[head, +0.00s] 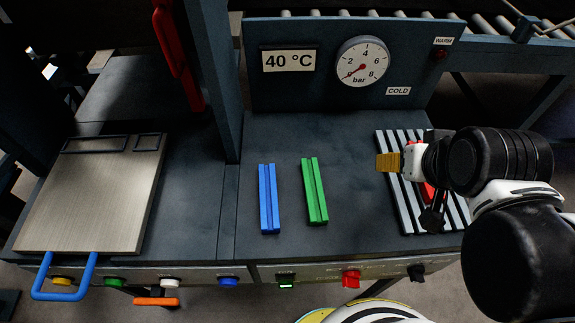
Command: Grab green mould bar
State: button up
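The green mould bar (315,191) lies on the dark worktop in the middle, grooved along its length and pointing roughly away from me. A similar blue bar (269,198) lies to its left, apart from it and nearly parallel. My gripper (433,218) is at the right, over the striped rack and well to the right of the green bar. It is mostly hidden by my own arm, and its finger opening is not clear. Nothing touches the green bar, and its whole top is visible.
A slatted rack (392,176) lies right, with something red (427,191) near my gripper. A metal plate (88,199) with a blue handle (64,280) lies left. A dark post (217,80) rises left of the bars. A gauge panel (290,88) stands behind. Knobs line the front edge.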

aim_at(316, 206)
jog(key=j+u, duration=0.1)
jog(key=u, duration=0.6)
jog(key=k+l+u, duration=0.1)
jog(key=k, duration=0.25)
